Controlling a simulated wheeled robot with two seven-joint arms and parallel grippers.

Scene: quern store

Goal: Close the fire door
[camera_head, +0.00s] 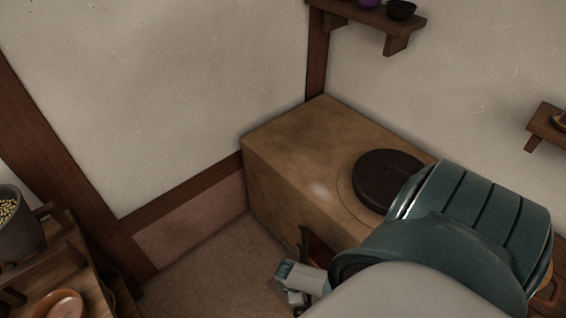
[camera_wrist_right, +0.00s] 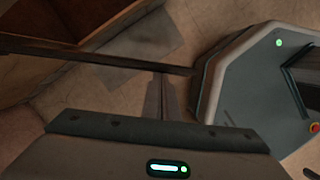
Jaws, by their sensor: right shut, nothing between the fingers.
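The brown clay stove (camera_head: 275,175) stands in the corner with a round black lid on top. At its front, a dark brown opening or panel (camera_head: 318,250) shows partly behind my right arm; I cannot tell how far the fire door is open in this view. In the right wrist view, a long dark thin bar (camera_wrist_right: 100,62), which looks like the fire door seen edge-on, crosses just beyond the fingertips. My right gripper (camera_wrist_right: 160,84) is shut and empty, its tips close to that bar; contact is unclear. It also shows low in the head view (camera_head: 293,296). My left gripper is out of view.
A wooden stand (camera_head: 75,265) at the lower left holds a grey pot of grains (camera_head: 18,230) and an orange dish (camera_head: 60,304). Wall shelves (camera_head: 370,15) hang above the stove. The floor (camera_head: 205,270) left of the stove is clear.

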